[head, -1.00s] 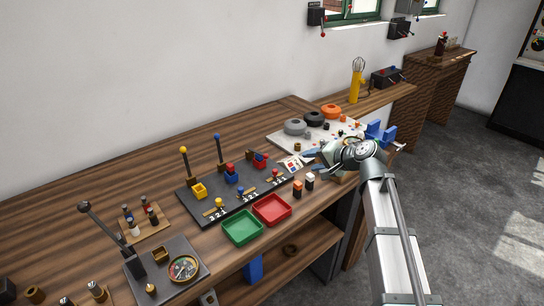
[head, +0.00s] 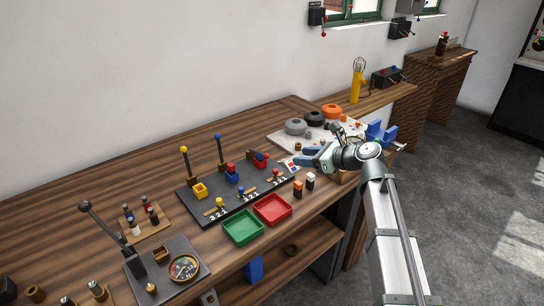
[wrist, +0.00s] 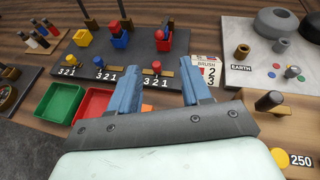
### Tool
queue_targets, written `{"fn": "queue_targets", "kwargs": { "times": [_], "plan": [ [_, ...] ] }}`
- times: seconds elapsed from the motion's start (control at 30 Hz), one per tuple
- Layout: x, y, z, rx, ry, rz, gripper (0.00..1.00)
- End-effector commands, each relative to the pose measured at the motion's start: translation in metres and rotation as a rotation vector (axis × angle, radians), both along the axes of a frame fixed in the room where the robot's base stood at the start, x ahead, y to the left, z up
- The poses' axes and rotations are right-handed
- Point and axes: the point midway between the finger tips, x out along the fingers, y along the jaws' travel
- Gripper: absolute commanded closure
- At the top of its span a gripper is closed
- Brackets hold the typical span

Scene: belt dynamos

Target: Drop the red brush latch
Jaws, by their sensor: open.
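The black board (head: 208,203) carries yellow, blue and red stations. The red station's box (head: 260,160) is at the board's right end; in the wrist view this red box (wrist: 162,42) lies ahead of the fingers. A small red-topped knob (wrist: 156,67) stands in front of it by the 3 2 1 marks. I cannot make out a raised red-balled lever there, so which red part is the latch is unclear. My gripper (head: 304,156) is open and empty, at the right of the board. In the wrist view its blue fingers (wrist: 160,82) are spread below the red knob.
Green (head: 242,226) and red (head: 272,210) trays lie in front. A BRUSH card (wrist: 207,70) lies beside the right finger. A pale board (wrist: 250,79) with round parts is to the right.

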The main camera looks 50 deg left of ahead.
Motion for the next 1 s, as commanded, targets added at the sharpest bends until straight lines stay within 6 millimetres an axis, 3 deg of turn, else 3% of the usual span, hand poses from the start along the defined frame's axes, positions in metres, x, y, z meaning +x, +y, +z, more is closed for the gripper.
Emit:
{"fn": "queue_targets", "kwargs": {
  "times": [0.2,0.47,1.0],
  "plan": [
    [-0.001,0.000,0.000,-0.057,0.224,-0.088,0.52],
    [-0.002,0.007,-0.003,-0.074,0.292,-0.116,0.52],
    [-0.021,0.087,-0.036,-0.075,0.289,-0.115,0.52]
  ]
}}
